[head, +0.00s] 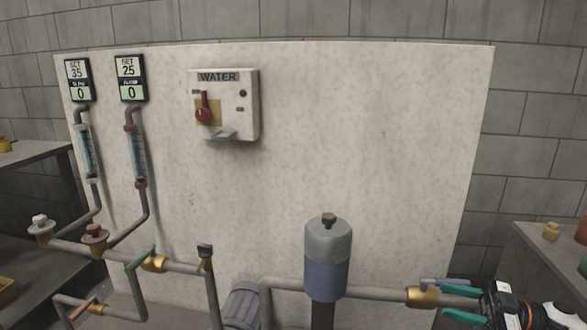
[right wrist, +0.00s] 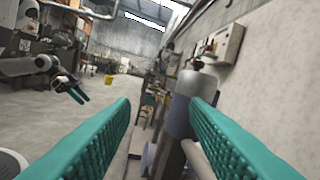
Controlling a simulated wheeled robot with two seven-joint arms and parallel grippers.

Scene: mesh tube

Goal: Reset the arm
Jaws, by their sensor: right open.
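My right gripper (head: 446,299) is at the lower right of the head view, open, its two teal fingers apart and pointing left. Its fingertips are close to a brass valve (head: 422,297) on the grey pipe; I cannot tell whether they touch it. In the right wrist view the open fingers (right wrist: 160,100) have nothing between them, and the blue-grey cylinder (right wrist: 190,95) stands beyond the right finger. A white arm with a small dark gripper (right wrist: 78,92), apparently my left one, shows at the left there; its jaws are too small to judge. It is outside the head view.
A pale panel (head: 370,150) carries a WATER switch box (head: 250,105) with a red lever and two gauges (head: 78,80). Pipes with valves and a grey-blue cylinder (head: 328,260) run along its foot. A bench (head: 545,255) stands at the right. Open floor (right wrist: 65,125) lies behind.

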